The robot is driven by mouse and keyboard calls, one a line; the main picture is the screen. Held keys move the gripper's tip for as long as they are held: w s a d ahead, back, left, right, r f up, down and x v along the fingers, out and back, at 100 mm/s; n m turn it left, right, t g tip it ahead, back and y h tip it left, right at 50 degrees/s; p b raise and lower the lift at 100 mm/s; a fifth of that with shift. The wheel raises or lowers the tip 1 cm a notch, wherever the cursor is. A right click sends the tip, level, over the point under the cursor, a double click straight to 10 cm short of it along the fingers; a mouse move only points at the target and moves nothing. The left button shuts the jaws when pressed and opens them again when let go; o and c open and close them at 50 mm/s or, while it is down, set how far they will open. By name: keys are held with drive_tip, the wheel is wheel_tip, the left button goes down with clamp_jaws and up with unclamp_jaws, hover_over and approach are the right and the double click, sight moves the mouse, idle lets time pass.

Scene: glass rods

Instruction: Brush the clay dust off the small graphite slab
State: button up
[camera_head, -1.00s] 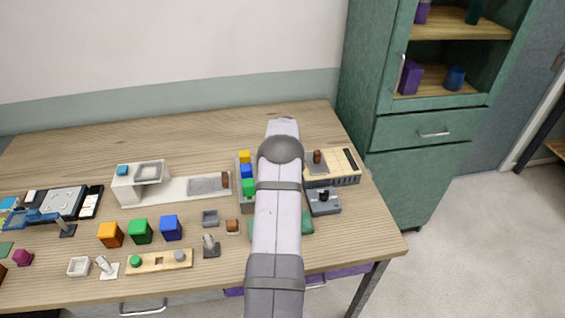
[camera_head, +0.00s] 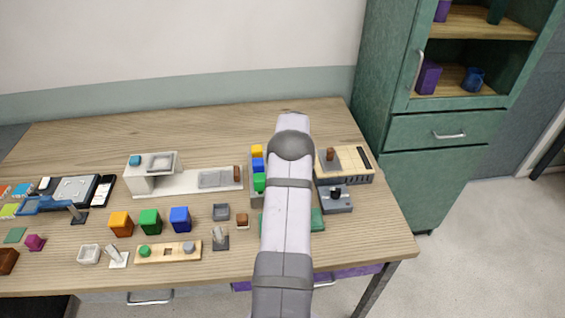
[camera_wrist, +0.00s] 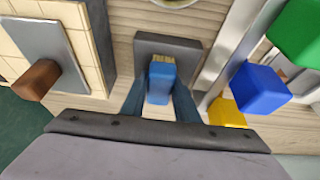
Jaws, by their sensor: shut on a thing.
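In the wrist view a small dark grey slab (camera_wrist: 184,46) lies on the wooden table, just beyond my fingertips. My gripper (camera_wrist: 160,86) is shut on a blue brush (camera_wrist: 162,72) with short yellowish bristles. The bristle end overlaps the near part of the slab in this view; I cannot tell whether it touches. I cannot make out any clay dust on the visible part of the slab. In the head view my arm hides the gripper, the brush and the slab.
Left of the slab in the wrist view is a tiled board (camera_wrist: 88,18) with a grey plate and brown handle. To its right stand yellow (camera_wrist: 227,112), blue (camera_wrist: 260,88) and green (camera_wrist: 300,32) blocks by a pale rail. The head view's table (camera_head: 330,262) holds several other items.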

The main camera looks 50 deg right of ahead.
drive_tip(key=shift+s+d+f+b, duration=0.1)
drive_tip(key=shift+s+d+b, duration=0.2)
drive_tip(key=shift+s+d, duration=0.9)
wheel_tip(320, 180, up, 8)
drive_tip(key=p, duration=0.4)
drive_tip(key=shift+r, duration=0.2)
drive_tip(key=shift+w+a, duration=0.15)
drive_tip(key=shift+w, duration=0.05)
